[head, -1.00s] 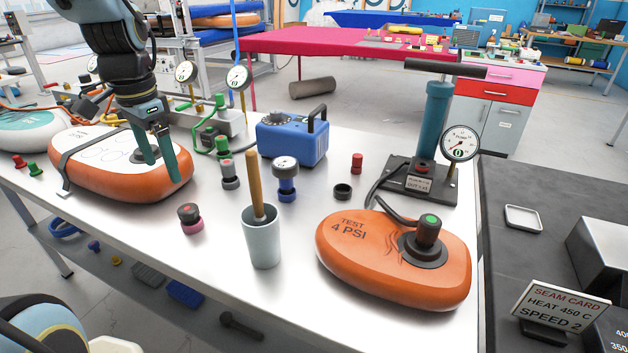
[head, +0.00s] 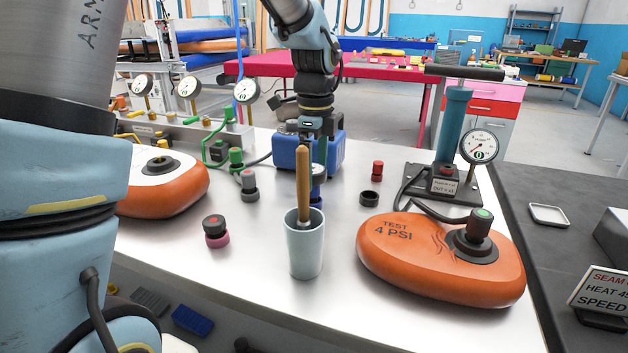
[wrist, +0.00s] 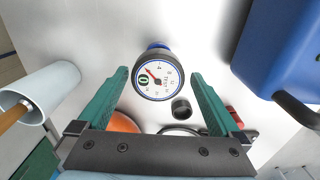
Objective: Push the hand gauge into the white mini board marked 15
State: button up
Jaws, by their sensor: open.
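The hand gauge, with a white dial and blue body, stands on the bench; in the wrist view its dial (wrist: 158,75) lies between my two green fingers. In the head view the gauge (head: 317,190) is partly hidden behind a wooden handle and below my gripper (head: 319,150). My gripper is open, its fingertips (wrist: 158,82) on either side of the dial with gaps visible. The white-topped orange mini board (head: 165,190) lies at the left with a dark round valve (head: 160,165) on top. My arm covers its left part, and its marking is hidden.
A grey cup (head: 304,250) with a wooden handle stands just in front of the gauge. A blue box (head: 290,158) is behind it. The orange test board (head: 430,265) and a pump (head: 450,140) are at the right. A black ring (head: 369,199) lies near.

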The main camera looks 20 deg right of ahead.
jog(key=shift+a+f+p, duration=0.15)
jog(key=shift+f+p, duration=0.05)
jog(key=shift+f, duration=1.15)
jog(key=shift+a+f+p, duration=0.15)
jog(key=shift+f, duration=1.2)
jog(key=c, duration=1.5)
